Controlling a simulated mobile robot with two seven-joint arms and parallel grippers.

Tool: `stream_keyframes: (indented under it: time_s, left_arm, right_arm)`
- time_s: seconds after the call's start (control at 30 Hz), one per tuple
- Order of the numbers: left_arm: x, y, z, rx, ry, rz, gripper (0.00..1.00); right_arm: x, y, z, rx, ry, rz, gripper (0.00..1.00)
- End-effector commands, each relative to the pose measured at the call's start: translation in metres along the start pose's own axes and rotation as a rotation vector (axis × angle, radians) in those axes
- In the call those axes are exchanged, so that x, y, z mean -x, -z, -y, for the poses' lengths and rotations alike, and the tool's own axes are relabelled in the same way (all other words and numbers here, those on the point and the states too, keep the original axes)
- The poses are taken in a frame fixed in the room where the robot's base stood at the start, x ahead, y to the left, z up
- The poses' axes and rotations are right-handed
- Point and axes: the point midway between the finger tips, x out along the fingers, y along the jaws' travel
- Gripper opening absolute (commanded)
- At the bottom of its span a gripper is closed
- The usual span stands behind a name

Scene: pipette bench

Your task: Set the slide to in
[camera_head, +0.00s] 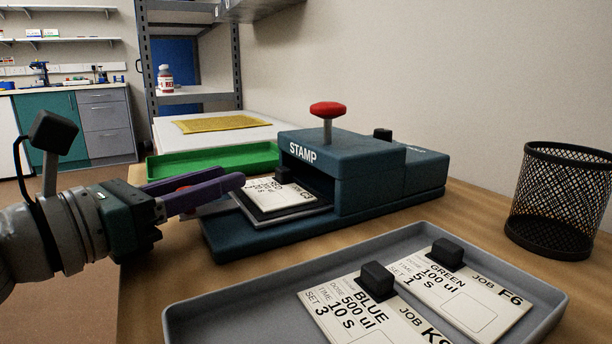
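The dark blue stamp machine (372,187) stands on the bench with a red knob (327,110) on top. Its slide (285,217) sticks out of the opening on the left side, and a white card (272,196) with a small black block lies on it. My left gripper (233,177) reaches in from the left. Its two purple fingers lie at the slide's outer end, their tips close to the card's left edge. A bit of red shows between the fingers, mostly hidden; whether they grip it is unclear. My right gripper is out of view.
A grey tray (202,313) in front holds a BLUE card (352,312) and a GREEN card (478,291), each with a black block. A green tray (250,156) lies behind the slide. A black mesh bin (560,200) stands at the right.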

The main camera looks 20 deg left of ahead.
Motion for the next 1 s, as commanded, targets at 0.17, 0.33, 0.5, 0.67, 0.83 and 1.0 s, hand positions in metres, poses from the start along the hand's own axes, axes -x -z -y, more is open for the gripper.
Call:
stream_keyframes:
  time_s: [0.17, 0.33, 0.5, 0.67, 0.83, 1.0]
  left_arm:
    - [0.0001, 0.0000, 0.0001, 0.000, 0.000, 0.000, 0.12]
    - [0.0001, 0.0000, 0.0001, 0.000, 0.000, 0.000, 0.00]
    - [0.0001, 0.0000, 0.0001, 0.000, 0.000, 0.000, 0.00]
    - [0.0001, -0.0001, 0.0001, 0.000, 0.000, 0.000, 0.00]
    - [0.0001, -0.0001, 0.0001, 0.000, 0.000, 0.000, 0.00]
    - [0.0001, -0.0002, 0.0001, 0.000, 0.000, 0.000, 0.00]
  right_arm:
    - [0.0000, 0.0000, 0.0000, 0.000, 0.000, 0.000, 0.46]
    - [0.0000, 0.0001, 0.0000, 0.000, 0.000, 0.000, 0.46]
    - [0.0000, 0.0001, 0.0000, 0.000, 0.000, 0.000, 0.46]
    - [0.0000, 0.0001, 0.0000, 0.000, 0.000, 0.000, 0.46]
    - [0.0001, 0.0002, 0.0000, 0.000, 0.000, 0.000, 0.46]
    - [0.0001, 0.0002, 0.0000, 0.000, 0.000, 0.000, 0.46]
